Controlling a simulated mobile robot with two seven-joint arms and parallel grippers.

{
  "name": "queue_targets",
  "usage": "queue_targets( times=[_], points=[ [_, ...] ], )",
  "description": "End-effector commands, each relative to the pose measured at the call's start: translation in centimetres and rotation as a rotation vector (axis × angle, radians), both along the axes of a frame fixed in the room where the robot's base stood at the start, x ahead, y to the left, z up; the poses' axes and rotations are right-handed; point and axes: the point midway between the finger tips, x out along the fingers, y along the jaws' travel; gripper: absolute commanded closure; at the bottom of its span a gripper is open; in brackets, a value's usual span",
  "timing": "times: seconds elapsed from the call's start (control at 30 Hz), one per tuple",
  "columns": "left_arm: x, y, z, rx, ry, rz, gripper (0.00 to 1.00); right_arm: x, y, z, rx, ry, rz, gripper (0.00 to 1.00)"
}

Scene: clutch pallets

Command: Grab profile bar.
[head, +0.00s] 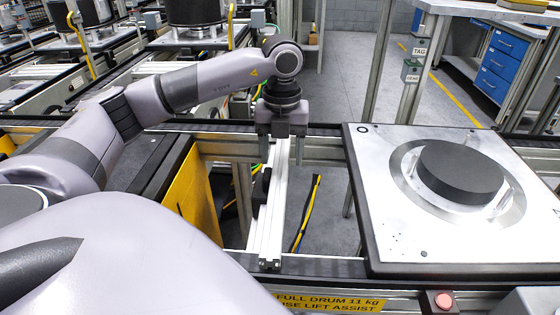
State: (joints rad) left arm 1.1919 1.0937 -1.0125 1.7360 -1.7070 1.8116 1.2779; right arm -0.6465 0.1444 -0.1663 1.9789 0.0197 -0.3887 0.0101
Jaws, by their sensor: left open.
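A pale aluminium profile bar (272,215) runs front to back across the gap between two conveyor rails, left of the pallet. Its near end is at the front rail. My left gripper (281,132) points down over the far part of the bar. Its two fingers are open and apart, one on each side of the bar as seen from here. I cannot tell whether either finger touches the bar. The gripper hides the bar's far end. My right gripper is not in view.
A metal pallet (385,225) with a dark round disc (460,172) stands just right of the bar. A yellow panel (190,190) is to the left. A red button (442,300) and a yellow label (330,302) are at the front. The grey floor shows through the gap.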

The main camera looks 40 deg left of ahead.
Motion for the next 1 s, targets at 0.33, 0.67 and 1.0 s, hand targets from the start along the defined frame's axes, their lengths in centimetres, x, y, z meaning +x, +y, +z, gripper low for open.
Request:
queue_targets(
  times=[0.33, 0.67, 1.0],
  points=[
    [0.0, 0.0, -0.4, 0.001, 0.0, 0.0, 0.58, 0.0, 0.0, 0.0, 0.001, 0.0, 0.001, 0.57],
    [0.0, 0.0, -0.3, 0.0, -0.001, 0.0, 1.0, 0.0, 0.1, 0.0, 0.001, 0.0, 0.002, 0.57],
    [0.1, 0.0, 1.6, 0.0, -0.006, 0.0, 1.0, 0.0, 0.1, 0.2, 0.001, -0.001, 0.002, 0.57]
  ],
)
